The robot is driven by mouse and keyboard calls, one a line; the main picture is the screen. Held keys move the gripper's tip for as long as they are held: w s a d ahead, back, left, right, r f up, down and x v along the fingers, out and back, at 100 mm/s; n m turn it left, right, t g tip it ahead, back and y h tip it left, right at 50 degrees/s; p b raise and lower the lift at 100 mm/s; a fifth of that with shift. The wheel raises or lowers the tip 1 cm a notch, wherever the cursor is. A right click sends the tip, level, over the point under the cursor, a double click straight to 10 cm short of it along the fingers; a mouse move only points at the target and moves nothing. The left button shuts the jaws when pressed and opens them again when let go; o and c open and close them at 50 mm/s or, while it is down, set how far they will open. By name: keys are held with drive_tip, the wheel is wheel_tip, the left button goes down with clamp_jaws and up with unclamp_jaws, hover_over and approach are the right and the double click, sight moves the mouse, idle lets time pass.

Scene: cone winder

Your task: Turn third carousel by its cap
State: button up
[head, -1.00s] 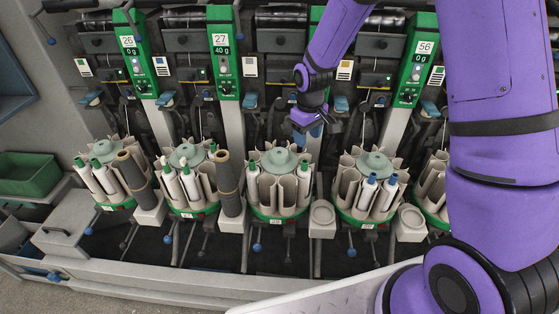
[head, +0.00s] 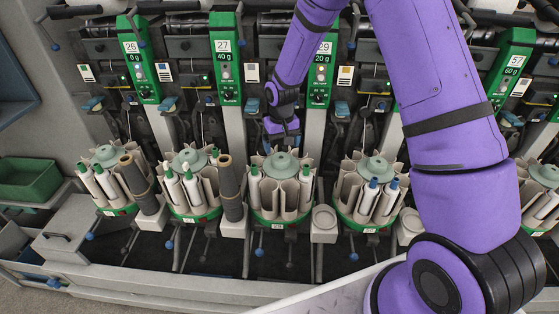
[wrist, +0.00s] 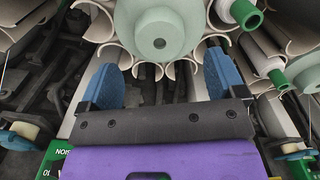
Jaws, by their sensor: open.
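The third carousel (head: 279,216) from the left is a ring of beige half-round holders on a green base. Its pale green round cap (head: 281,164) sits on top in the middle; white tubes with green tips stand at its left and right. My gripper (head: 282,140) is just behind and above this cap in the head view. In the wrist view the cap (wrist: 160,38) with its small centre hole lies beyond my open fingers (wrist: 164,72), roughly centred between them. The blue finger pads are wide apart with nothing between them. I cannot tell whether they touch any holder.
Neighbouring carousels stand close on the left (head: 192,160) and right (head: 372,168). A tall brown tube (head: 231,188) rises just left of the third carousel. Machine posts and green panels (head: 225,70) stand behind. A green bin (head: 28,180) is at far left.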

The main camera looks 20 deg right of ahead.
sight(282, 158)
wheel_tip(282, 158, down, 7)
drive_tip(key=shift+f, duration=0.1)
idle(0.4)
drive_tip(key=c, duration=1.3)
drive_tip(key=shift+d, duration=0.1)
drive_tip(key=shift+n, duration=0.3)
